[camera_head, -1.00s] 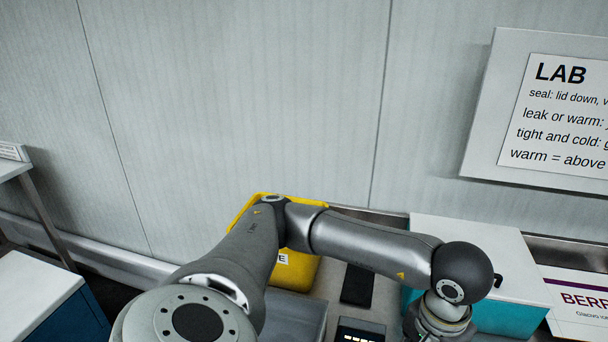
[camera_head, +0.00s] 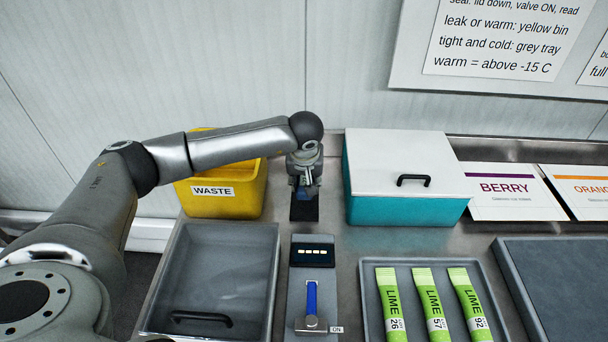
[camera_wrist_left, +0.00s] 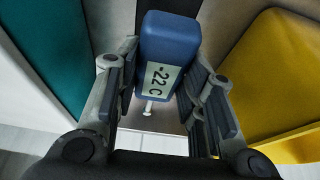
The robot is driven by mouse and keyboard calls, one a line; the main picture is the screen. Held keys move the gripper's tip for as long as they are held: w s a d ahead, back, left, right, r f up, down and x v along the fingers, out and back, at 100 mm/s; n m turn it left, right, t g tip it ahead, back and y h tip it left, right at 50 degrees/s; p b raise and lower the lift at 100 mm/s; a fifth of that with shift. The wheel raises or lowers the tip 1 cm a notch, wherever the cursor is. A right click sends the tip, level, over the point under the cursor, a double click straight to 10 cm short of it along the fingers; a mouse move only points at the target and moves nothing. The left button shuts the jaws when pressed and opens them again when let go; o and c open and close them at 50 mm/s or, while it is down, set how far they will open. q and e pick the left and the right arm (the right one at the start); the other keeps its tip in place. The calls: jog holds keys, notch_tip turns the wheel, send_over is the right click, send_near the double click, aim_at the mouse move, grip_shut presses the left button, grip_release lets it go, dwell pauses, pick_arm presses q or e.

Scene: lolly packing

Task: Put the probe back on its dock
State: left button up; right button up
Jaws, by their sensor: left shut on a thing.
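The probe (camera_wrist_left: 168,55) is a blue block with a screen reading -22 C and a thin pale tip. My left gripper (camera_head: 304,192) is shut on it; in the left wrist view the two fingers (camera_wrist_left: 163,92) sit on either side of it. In the head view only a little blue of the probe (camera_head: 304,194) shows below the gripper. The dock appears to be the black pad (camera_head: 304,212) on the counter, right under the gripper. I cannot tell whether the probe touches it. My right gripper is not in view.
A yellow WASTE bin (camera_head: 227,205) stands left of the pad, a teal box with a white lid (camera_head: 400,165) right of it. In front are a grey lidded box (camera_head: 215,262), a device with a blue lever (camera_head: 311,298) marked ON, and a tray (camera_head: 373,325) holding green LIME packs.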

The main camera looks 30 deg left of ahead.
pick_arm(q)
jog(key=shift+w+a+f, duration=0.2)
jog(key=shift+w, duration=0.05)
jog(key=b, duration=0.4)
send_over(305, 203)
jog(key=s, duration=0.1)
jog(key=shift+s+d+f, duration=0.1)
jog(key=shift+d+f, duration=0.05)
jog(key=shift+f, duration=1.35)
jog(key=shift+s+d+f, duration=0.1)
jog(key=shift+f, duration=1.35)
jog(key=shift+f+b, duration=0.4)
jog(key=shift+f, duration=0.1)
jog(key=shift+f+b, duration=0.3)
jog(key=shift+b, duration=0.25)
jog(key=o, duration=1.1)
jog(key=shift+o, duration=0.6)
